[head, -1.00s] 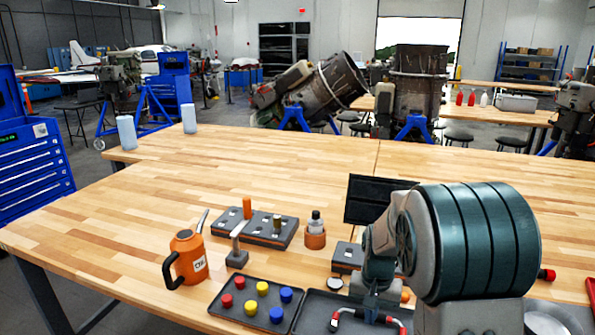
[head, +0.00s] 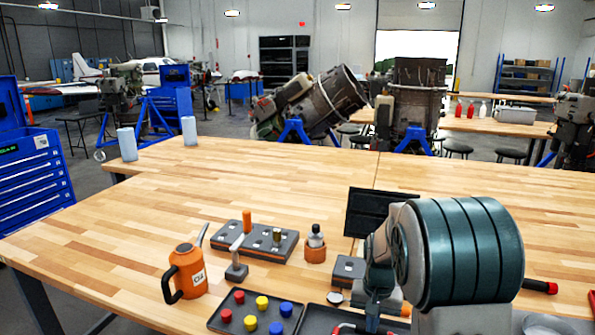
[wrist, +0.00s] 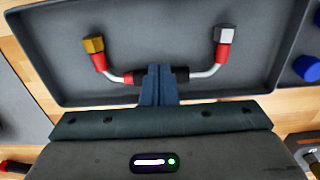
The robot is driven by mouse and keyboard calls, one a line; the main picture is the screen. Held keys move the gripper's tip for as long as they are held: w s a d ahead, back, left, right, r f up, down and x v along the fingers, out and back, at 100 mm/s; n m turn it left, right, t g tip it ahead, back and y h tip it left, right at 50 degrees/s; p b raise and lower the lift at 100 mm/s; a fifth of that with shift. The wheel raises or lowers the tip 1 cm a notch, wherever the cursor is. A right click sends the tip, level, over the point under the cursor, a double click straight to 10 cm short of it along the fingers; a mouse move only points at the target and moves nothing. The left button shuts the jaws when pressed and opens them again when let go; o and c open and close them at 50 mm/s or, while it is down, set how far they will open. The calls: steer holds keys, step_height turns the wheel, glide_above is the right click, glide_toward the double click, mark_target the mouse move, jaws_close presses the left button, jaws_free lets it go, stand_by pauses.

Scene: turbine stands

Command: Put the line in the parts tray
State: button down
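The line is a bent silver tube with red sleeves, a dark middle and metal end nuts, one brass-coloured and one grey. In the wrist view the line (wrist: 205,73) lies across the near part of the dark grey parts tray (wrist: 160,25), within its rim. My gripper (wrist: 159,72) has its blue-grey fingers close together at the line's dark middle, which they partly hide; they look shut on it. I cannot tell whether the line touches the tray floor. In the head view the tray (head: 318,314) and line (head: 345,328) are cut by the bottom edge.
Left of the parts tray is a tray of coloured caps (head: 215,322). An orange oil can (head: 186,272), a grey block with pegs (head: 255,240) and a small bottle in an orange holder (head: 315,250) stand behind.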

stand_by(0.4)
step_height(320, 180, up, 8)
steer(key=p, duration=0.5)
steer(key=shift+p, duration=0.3)
steer(key=shift+r, duration=0.1)
steer(key=s+a+r+n+t, duration=0.1)
steer(key=s+r, duration=0.3)
steer(key=s, duration=0.7)
steer(key=s+a+r+n+t+b, duration=0.1)
steer(key=s+r, duration=0.4)
steer(key=s, duration=0.6)
steer(key=shift+s+a+n+t, duration=0.25)
steer(key=shift+a+n+t, duration=0.1)
steer(key=shift+n+t, duration=0.5)
